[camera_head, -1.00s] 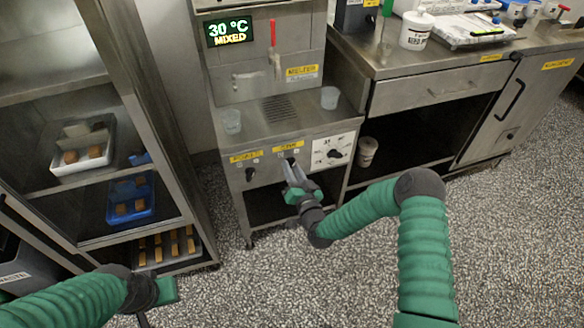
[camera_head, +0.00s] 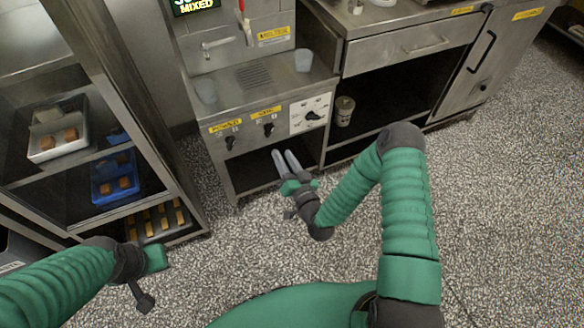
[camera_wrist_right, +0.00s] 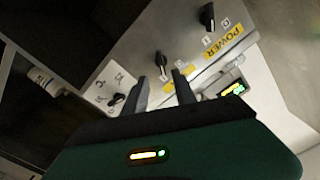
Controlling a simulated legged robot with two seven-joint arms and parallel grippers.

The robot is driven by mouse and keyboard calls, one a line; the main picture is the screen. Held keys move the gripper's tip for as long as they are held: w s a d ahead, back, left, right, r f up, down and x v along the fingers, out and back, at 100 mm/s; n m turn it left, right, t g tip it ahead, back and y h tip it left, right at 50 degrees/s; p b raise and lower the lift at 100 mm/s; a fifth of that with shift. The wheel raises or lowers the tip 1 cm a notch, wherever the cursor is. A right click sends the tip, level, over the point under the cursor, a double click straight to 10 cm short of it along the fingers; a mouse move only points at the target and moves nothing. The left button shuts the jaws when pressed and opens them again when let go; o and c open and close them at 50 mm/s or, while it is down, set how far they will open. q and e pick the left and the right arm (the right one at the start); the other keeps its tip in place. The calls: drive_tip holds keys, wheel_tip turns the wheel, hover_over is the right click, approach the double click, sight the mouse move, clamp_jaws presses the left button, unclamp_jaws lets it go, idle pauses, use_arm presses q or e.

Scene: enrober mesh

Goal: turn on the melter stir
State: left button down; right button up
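The melter (camera_head: 262,92) is a steel cabinet with a sloped front panel. The panel carries a black power knob (camera_head: 230,142) under a yellow label, the black stir knob (camera_head: 268,129) in the middle, and a dial (camera_head: 312,115) on a white plate. My right gripper (camera_head: 285,158) is open and empty, just below the panel and apart from the stir knob. In the right wrist view, the stir knob (camera_wrist_right: 161,60) shows beyond the gap between the fingers (camera_wrist_right: 163,88); I cannot tell its setting. My left gripper (camera_head: 143,298) hangs low at the left, its opening unclear.
A display (camera_head: 195,5) reading MIXED and a red-handled tap (camera_head: 246,28) are on the melter's back. A shelf rack (camera_head: 125,120) with trays stands left; a steel counter (camera_head: 400,25) stands right. Open floor lies in front.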

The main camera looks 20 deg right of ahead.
drive_tip(key=s, duration=0.6)
drive_tip(key=shift+s+p, duration=0.4)
drive_tip(key=shift+p, duration=0.05)
drive_tip(key=shift+d, duration=0.1)
